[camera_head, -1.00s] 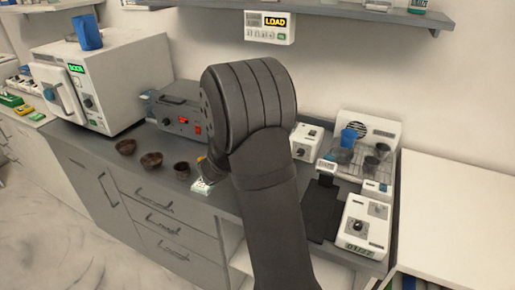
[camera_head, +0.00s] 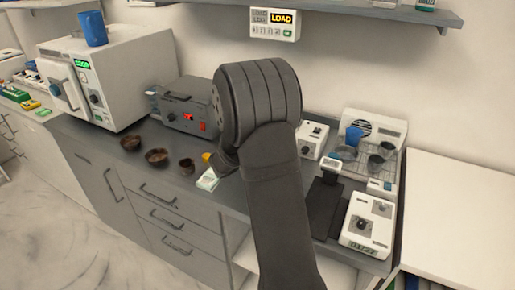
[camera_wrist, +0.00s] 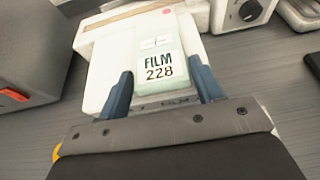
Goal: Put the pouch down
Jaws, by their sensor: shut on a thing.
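The pouch (camera_wrist: 155,68) is a pale white-green packet marked "FILM 228", seen in the wrist view between my two blue fingers. My gripper (camera_wrist: 162,88) is shut on it. In the head view, the pouch (camera_head: 207,180) shows as a small pale patch near the front edge of the counter (camera_head: 165,182), right of a brown cup. My gripper is mostly hidden behind my own arm there. I cannot tell if the pouch touches the counter.
A white box (camera_head: 311,139), a wire rack (camera_head: 378,175) and a white dial device (camera_head: 367,225) stand to the right.

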